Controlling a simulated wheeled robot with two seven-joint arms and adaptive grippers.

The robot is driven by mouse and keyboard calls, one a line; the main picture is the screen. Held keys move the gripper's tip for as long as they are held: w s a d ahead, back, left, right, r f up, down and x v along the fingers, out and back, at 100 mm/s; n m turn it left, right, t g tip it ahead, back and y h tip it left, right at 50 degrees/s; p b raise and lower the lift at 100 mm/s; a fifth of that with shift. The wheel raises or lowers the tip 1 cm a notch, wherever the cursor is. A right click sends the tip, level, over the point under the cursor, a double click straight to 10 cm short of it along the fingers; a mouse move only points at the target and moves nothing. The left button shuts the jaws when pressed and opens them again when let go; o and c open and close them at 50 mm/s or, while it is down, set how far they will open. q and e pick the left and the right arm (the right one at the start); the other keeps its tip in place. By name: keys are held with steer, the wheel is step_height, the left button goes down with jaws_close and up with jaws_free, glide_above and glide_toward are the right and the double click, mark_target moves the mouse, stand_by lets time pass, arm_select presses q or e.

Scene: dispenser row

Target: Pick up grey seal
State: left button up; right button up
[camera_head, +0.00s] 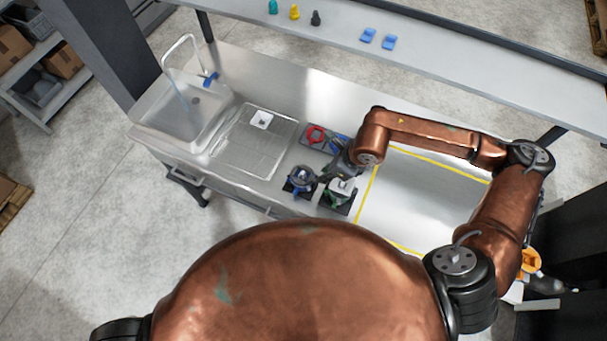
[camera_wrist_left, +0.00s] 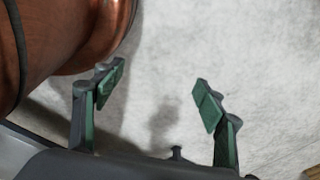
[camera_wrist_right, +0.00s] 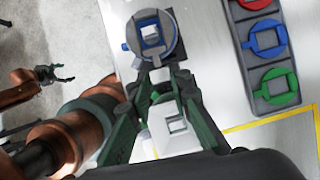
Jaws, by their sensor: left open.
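A grey ring-shaped piece (camera_wrist_right: 142,20), which looks like the grey seal, sits around the top of a blue fixture (camera_wrist_right: 127,47) in the right wrist view. The blue fixture shows in the head view (camera_head: 300,183) at the counter's front edge. My right gripper (camera_wrist_right: 162,76) has its fingertips close together at the near side of the grey piece. Whether they grip it cannot be made out. In the head view the right gripper (camera_head: 335,172) is small and partly hidden by its wrist. My left gripper (camera_wrist_left: 158,90) is open and empty above the floor.
A white unit with green parts (camera_head: 341,190) stands right beside the blue fixture, below my right fingers. A dark rack (camera_wrist_right: 238,60) holds red, blue and green ring pieces. A drainer tray (camera_head: 238,158) and sink (camera_head: 165,110) lie left. A shelf (camera_head: 440,65) runs behind.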

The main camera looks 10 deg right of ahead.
arm_select(q)
steer(key=shift+s+r+p, duration=0.8)
steer(key=shift+s, duration=0.2)
arm_select(e)
steer(key=x, duration=0.5)
steer(key=shift+s+a, duration=0.15)
arm_select(q)
steer(key=shift+w+f, duration=0.1)
steer(key=shift+w, duration=0.15)
arm_select(e)
steer(key=shift+f, duration=0.1)
arm_select(q)
steer(key=shift+f+b, duration=0.4)
steer(key=shift+b, duration=0.15)
arm_select(e)
steer(key=shift+f, duration=0.15)
steer(key=shift+c, duration=0.4)
jaws_close()
